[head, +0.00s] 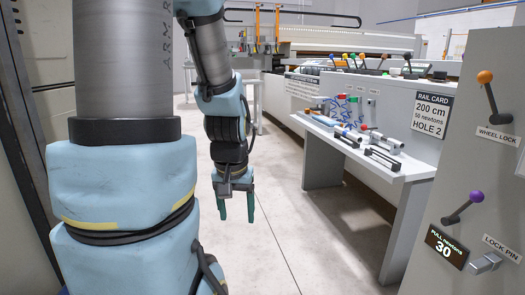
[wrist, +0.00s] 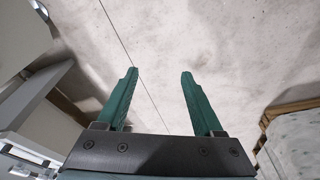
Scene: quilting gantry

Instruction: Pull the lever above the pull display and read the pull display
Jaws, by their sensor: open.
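The pull display (head: 446,248) is a small dark screen on the grey panel at the right of the head view; it reads "PULL newtons 30". Just above it is a lever with a purple knob (head: 476,197), its arm slanting down to the left. My gripper (head: 236,207) hangs in mid-air over the floor, fingers pointing down, well left of the panel and apart from the lever. In the wrist view my gripper (wrist: 158,98) shows two green fingers spread apart with only floor between them.
An orange-knobbed lever (head: 486,78) labelled WHEEL LOCK sits higher on the panel. A grey lock pin block (head: 486,263) is right of the display. A bench (head: 417,170) with tools stands behind, under a rail card (head: 430,115) reading 200 cm, 50 newtons, HOLE 2. The floor (head: 290,215) between is clear.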

